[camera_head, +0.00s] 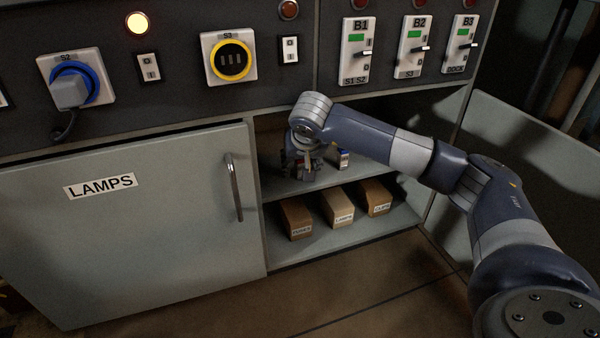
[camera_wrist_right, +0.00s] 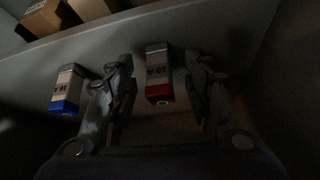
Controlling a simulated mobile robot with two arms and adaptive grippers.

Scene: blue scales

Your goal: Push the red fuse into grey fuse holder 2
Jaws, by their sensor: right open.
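The red fuse (camera_wrist_right: 157,72), a pale block with a red end, stands between the two fingers of my right gripper (camera_wrist_right: 160,64) in the wrist view. The fingers are spread, with a visible gap on each side of the fuse. In the head view my right gripper (camera_head: 301,168) is inside the open cabinet at the upper shelf and largely hides the red fuse. A similar blue fuse (camera_wrist_right: 67,90) stands beside it, outside the fingers; it also shows in the head view (camera_head: 343,158). I cannot make out grey fuse holder 2. My left gripper is not in view.
Three cardboard boxes, left (camera_head: 296,218), middle (camera_head: 338,208) and right (camera_head: 375,197), sit on the lower shelf. The LAMPS door (camera_head: 130,235) bounds the opening at left. Above is the panel with socket S3 (camera_head: 229,57) and breakers B1 (camera_head: 355,50), B2 (camera_head: 412,47), B3 (camera_head: 460,43).

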